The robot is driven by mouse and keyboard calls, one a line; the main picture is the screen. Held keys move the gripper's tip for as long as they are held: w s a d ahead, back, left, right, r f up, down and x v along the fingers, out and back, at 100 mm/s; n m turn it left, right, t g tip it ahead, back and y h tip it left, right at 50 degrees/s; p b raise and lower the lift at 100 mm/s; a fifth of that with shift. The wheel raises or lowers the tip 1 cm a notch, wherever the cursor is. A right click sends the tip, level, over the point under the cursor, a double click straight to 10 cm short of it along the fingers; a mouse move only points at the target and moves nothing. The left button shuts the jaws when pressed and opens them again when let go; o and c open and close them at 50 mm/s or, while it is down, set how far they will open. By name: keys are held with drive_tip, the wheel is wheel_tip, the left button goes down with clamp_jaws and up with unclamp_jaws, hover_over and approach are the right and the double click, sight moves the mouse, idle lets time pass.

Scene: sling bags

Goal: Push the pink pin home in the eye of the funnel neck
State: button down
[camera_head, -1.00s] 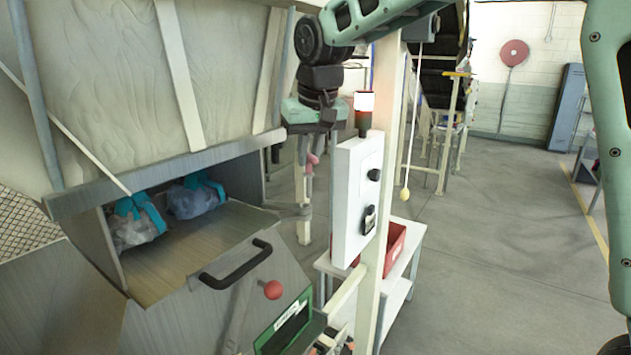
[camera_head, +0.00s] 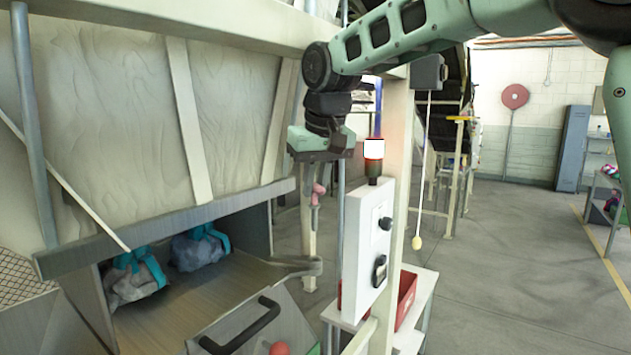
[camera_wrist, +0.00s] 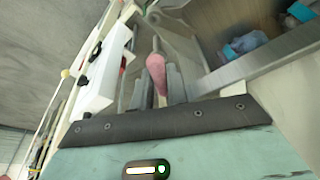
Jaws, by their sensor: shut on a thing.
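My gripper (camera_head: 320,150) hangs at the end of my arm, in front of the frame right of the big pale funnel (camera_head: 105,110). It is shut on the pink pin (camera_head: 318,192), which hangs below it. In the wrist view the pin's rounded pink grip (camera_wrist: 157,70) sits between the two grey fingers (camera_wrist: 158,88), and its thin grey shank points away. In the head view a metal tab (camera_head: 305,267) juts from the right of the chute below. The eye in the funnel neck cannot be made out, and the pin appears apart from the tab.
Clear bags with blue ties (camera_head: 135,280) lie in the chute opening. A white control box (camera_head: 368,250) with a lamp (camera_head: 374,150) stands on a post close right of the gripper. A black handle (camera_head: 240,330) is at the lower front. The floor at right is free.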

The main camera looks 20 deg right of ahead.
drive_tip(key=shift+f+b, duration=1.65)
drive_tip(key=shift+f, duration=0.8)
wheel_tip(320, 180, down, 6)
drive_tip(key=b, duration=0.3)
drive_tip(key=shift+b, duration=0.4)
idle(1.8)
drive_tip(key=c, duration=1.3)
unclamp_jaws()
drive_tip(key=b, duration=0.3)
approach(316, 205)
drive_tip(key=shift+s+d+r, duration=0.1)
drive_tip(key=shift+s+r, duration=0.05)
drive_tip(key=shift+s, duration=0.35)
drive_tip(key=shift+s+r, duration=0.15)
drive_tip(key=shift+s, duration=0.35)
